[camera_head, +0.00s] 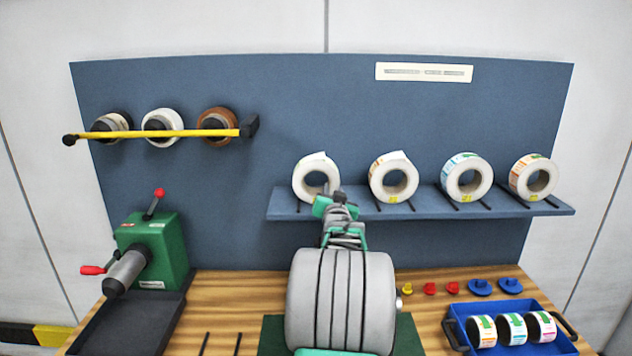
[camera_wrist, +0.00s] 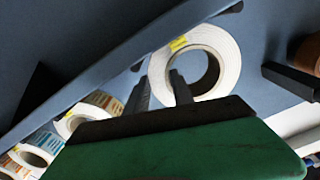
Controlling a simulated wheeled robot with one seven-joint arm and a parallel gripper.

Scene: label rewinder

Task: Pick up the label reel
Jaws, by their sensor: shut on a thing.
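A white label reel (camera_head: 306,172) stands upright at the left end of the blue shelf (camera_head: 420,210). My gripper (camera_head: 328,200) is at its lower right side, in front of the shelf. In the wrist view my gripper (camera_wrist: 159,79) is shut on the wall of this reel (camera_wrist: 224,50), one finger in its core hole and the other outside the rim. A yellow mark shows on the reel's rim. I cannot tell whether the reel touches the shelf. My arm hides part of its lower edge.
More label reels (camera_head: 377,180) (camera_head: 450,178) (camera_head: 518,172) stand to its right on the shelf. A green rewinder (camera_head: 165,240) is at the left of the wooden bench. A yellow bar (camera_head: 150,134) crosses three hanging rolls. A blue tray (camera_head: 550,318) with reels sits at the right.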

